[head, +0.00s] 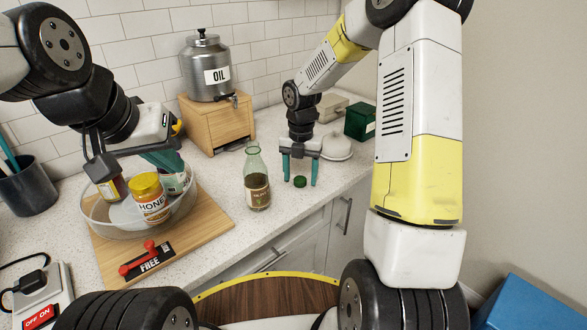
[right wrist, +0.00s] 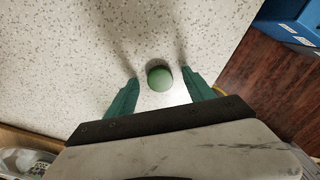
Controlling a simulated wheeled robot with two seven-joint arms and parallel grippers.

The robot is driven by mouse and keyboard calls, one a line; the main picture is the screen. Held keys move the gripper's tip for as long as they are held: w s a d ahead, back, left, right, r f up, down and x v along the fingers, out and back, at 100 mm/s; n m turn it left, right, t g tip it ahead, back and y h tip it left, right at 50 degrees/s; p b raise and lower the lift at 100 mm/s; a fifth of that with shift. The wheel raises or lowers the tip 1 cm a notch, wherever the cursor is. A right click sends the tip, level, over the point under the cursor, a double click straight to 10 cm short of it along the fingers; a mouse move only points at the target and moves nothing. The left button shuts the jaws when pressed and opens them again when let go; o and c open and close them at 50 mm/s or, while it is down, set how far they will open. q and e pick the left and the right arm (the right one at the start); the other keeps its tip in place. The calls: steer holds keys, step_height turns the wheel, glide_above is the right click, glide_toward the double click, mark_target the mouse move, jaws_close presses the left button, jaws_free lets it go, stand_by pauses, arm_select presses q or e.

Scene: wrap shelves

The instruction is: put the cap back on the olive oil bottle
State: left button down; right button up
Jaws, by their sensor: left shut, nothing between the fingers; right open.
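The olive oil bottle (head: 257,181) is clear green glass with a dark label. It stands upright and uncapped on the counter, right of the wooden board. The green cap (head: 300,181) lies on the counter to the right of the bottle. My right gripper (head: 300,180) is open above the counter, pointing down, with its teal fingers on either side of the cap. In the right wrist view the cap (right wrist: 160,77) sits between and just beyond the fingertips (right wrist: 160,82), apart from both. My left gripper (head: 150,165) is over the glass bowl at the left, its fingers partly hidden by its own body.
A glass bowl (head: 97,213) with a honey jar (head: 148,196) and other jars stands on a wooden board (head: 205,227). A steel oil dispenser (head: 207,72) on a wooden stand (head: 214,127) is behind. A green box (head: 360,121) is at the back right. The counter's front edge runs near the bottle and cap.

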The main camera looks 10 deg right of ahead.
mark_target(300, 179)
steer(key=shift+f, duration=0.2)
jaws_close()
step_height(300, 179, up, 10)
stand_by(0.8)
